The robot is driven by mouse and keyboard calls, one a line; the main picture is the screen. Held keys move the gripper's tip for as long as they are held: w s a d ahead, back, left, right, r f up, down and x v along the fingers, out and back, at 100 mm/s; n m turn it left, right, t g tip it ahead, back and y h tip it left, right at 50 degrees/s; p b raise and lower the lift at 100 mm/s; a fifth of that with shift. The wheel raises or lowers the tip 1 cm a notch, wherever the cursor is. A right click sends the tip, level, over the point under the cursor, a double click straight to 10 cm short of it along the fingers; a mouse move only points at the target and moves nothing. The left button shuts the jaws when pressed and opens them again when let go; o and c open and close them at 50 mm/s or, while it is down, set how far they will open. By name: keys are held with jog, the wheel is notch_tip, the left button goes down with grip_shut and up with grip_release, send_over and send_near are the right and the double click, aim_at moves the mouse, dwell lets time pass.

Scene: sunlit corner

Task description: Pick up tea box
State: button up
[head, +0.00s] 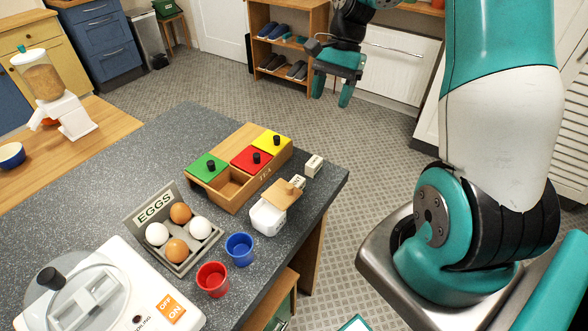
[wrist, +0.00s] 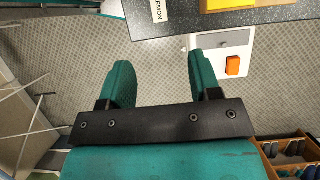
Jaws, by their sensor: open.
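The tea box (head: 250,191) is a wooden box marked TEA on the grey counter in the head view. It has green (head: 208,166), red (head: 252,158) and yellow (head: 272,143) lids with black knobs, and one uncovered compartment at its near side that looks empty. My gripper (head: 332,92) is open and empty, in the air beyond the counter's far right edge, apart from the box. In the wrist view, my gripper's two fingers (wrist: 162,75) stand apart with floor between them. A label reading LEMON (wrist: 160,10) shows at the top edge there.
Small white labelled blocks (head: 314,165) and a white jar with a wooden lid (head: 268,218) stand right of the box. An egg tray (head: 183,266), a blue cup (head: 240,249), a red cup (head: 212,279) and a white appliance (head: 120,290) are nearer. A shoe rack (head: 289,45) stands behind.

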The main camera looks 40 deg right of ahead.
jog(key=p, duration=0.2)
send_near(315, 161)
jog(key=x, duration=0.5)
jog(key=shift+p+x, duration=0.6)
jog(key=shift+x, duration=2.15)
jog(key=c, duration=1)
jog(key=shift+r, duration=0.1)
